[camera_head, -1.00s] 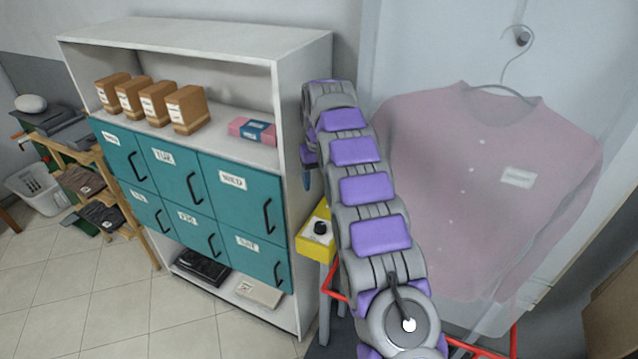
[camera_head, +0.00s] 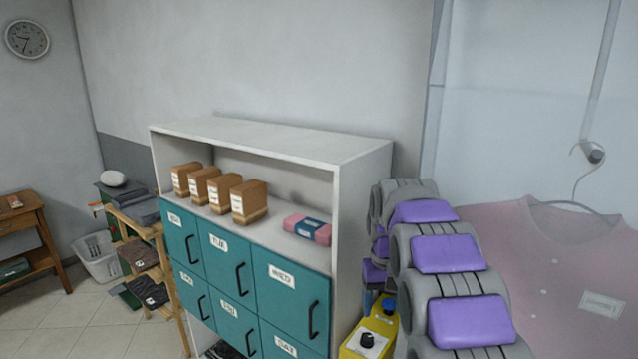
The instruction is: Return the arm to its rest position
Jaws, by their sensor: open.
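My arm, grey with purple pads, rises from the bottom edge at right of centre and bends over at its top beside the cabinet's right side. Its far end hangs down behind the nearer links, just above a yellow box with a black knob (camera_head: 367,341). The fingers of my gripper cannot be made out. A small blue part shows below the arm's far end; I cannot tell what it belongs to.
A white cabinet (camera_head: 362,210) with teal labelled doors (camera_head: 290,300) stands close left of my arm. Brown boxes (camera_head: 249,203) and a pink bundle (camera_head: 307,228) sit on its shelf. A bagged pink shirt (camera_head: 570,270) hangs at right. Open floor lies at far left.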

